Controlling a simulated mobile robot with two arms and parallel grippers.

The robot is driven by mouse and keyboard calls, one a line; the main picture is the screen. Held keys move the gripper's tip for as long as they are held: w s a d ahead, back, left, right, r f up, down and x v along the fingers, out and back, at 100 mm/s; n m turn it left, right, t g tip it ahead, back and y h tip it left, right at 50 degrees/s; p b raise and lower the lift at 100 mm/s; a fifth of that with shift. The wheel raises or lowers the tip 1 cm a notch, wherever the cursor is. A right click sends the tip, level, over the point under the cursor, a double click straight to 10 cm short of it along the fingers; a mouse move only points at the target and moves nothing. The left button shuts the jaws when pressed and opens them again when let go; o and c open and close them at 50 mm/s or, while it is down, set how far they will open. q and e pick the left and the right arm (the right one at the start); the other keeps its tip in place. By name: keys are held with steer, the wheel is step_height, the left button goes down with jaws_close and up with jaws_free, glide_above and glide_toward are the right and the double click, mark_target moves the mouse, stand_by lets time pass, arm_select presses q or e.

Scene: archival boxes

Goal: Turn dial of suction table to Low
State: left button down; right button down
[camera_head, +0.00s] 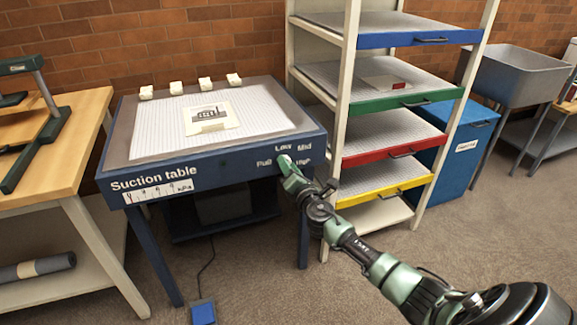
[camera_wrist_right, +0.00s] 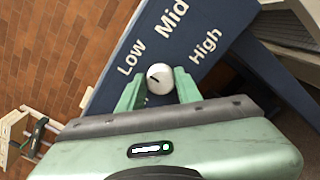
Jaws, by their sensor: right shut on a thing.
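The blue suction table (camera_head: 235,150) stands left of centre in the head view. Its dial (camera_wrist_right: 160,79) is a white round knob on the front panel, with Low, Mid and High printed around it. A short dark mark on the knob points left and slightly up in the wrist view, roughly toward Low; its exact alignment is hard to tell. My right gripper (camera_wrist_right: 159,94) is shut on the dial, one green finger on each side. In the head view the right gripper (camera_head: 287,165) partly hides the knob and a label to its left. My left gripper is out of view.
A sheet with a building picture (camera_head: 211,117) and several small white blocks lie on the tabletop. A rack with coloured shelves (camera_head: 385,132) stands close to the right. A wooden bench (camera_head: 60,150) is at left. A blue pedal (camera_head: 203,312) lies on the floor.

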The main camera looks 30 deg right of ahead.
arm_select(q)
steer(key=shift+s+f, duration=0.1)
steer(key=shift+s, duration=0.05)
arm_select(e)
steer(key=shift+f, duration=0.15)
steer(key=c, duration=1)
jaws_free()
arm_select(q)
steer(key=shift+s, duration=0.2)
arm_select(e)
steer(key=shift+o, duration=0.2)
steer(key=shift+s, duration=0.1)
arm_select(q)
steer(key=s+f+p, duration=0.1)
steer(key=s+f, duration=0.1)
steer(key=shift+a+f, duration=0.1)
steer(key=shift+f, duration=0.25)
arm_select(e)
steer(key=v, duration=0.7)
steer(key=shift+s, duration=0.3)
steer(key=shift+a, duration=0.1)
